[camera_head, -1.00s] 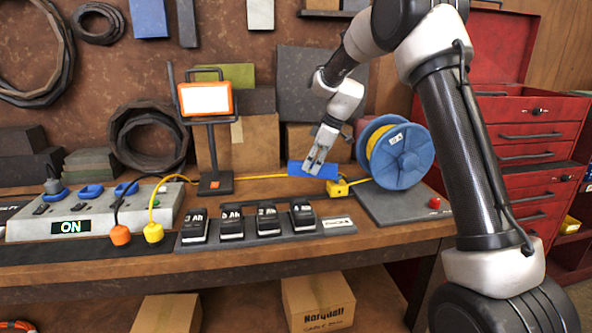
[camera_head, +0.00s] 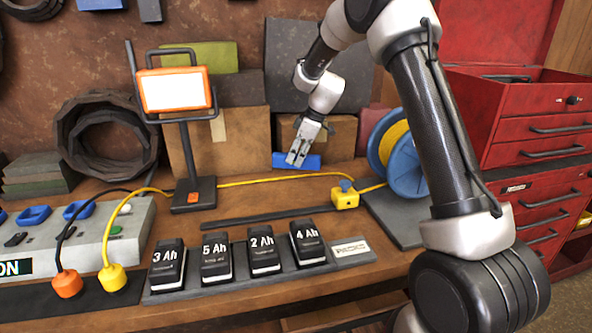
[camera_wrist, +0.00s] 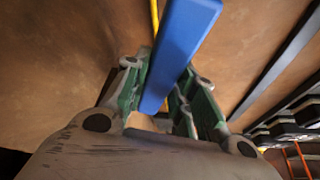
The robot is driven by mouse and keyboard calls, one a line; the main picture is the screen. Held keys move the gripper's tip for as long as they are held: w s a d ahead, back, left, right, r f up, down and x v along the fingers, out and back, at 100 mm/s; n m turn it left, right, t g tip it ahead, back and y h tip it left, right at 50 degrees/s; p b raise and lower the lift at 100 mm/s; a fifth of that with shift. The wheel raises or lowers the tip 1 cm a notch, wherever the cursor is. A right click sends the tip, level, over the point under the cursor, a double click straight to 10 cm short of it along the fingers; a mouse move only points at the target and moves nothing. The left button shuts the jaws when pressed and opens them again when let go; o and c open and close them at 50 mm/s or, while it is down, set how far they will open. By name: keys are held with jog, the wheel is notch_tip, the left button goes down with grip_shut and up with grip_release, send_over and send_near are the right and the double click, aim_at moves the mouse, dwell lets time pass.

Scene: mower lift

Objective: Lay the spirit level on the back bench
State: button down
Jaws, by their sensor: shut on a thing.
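The spirit level is a plain blue bar (camera_head: 308,161), held above or at the rear of the wooden back bench (camera_head: 228,200), in front of the cardboard boxes. Whether it touches the bench I cannot tell. My gripper (camera_head: 297,157) is shut on it from above. The fingers hide part of the bar.
A yellow cable (camera_head: 262,180) crosses the bench to a yellow connector box (camera_head: 345,198). A work lamp (camera_head: 175,90) stands left, a blue cable reel (camera_head: 405,155) right. Several batteries (camera_head: 215,260) sit in a tray in front. Cardboard boxes (camera_head: 240,140) stand behind. Bench between cable and batteries is mostly clear.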

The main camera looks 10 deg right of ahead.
aim_at(297, 168)
jog(key=shift+f, duration=2.3)
jog(key=c, duration=1.2)
grip_release()
jog(key=shift+f, duration=0.1)
jog(key=shift+o, duration=0.2)
